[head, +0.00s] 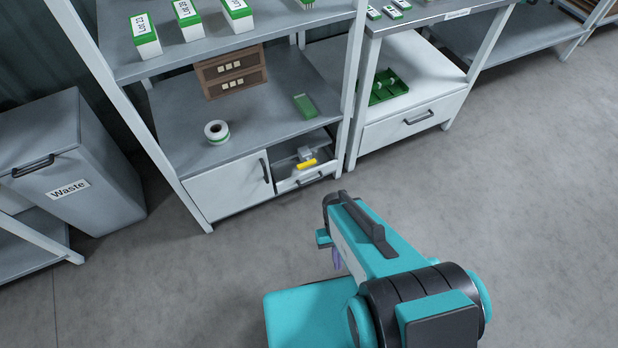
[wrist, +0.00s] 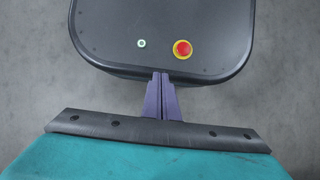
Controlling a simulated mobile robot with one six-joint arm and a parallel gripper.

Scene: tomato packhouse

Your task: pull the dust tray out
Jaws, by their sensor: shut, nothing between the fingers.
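A low tray front (head: 302,183) with a dark handle sits at the bottom of an open compartment in the shelf unit; it looks like the dust tray, though no label shows. A grey piece (head: 305,153) and a yellow piece (head: 307,164) are in the opening above it. My gripper (head: 337,262) is in front of the unit, well apart from the tray and mostly hidden by my arm. In the wrist view its purple fingers (wrist: 160,80) are together and empty, pointing over my own base.
A white cabinet door (head: 230,187) is left of the opening. A white drawer (head: 412,123) is under the bench to the right. A grey waste bin (head: 75,165) stands at left. The floor (head: 530,200) between my arm and the furniture is clear.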

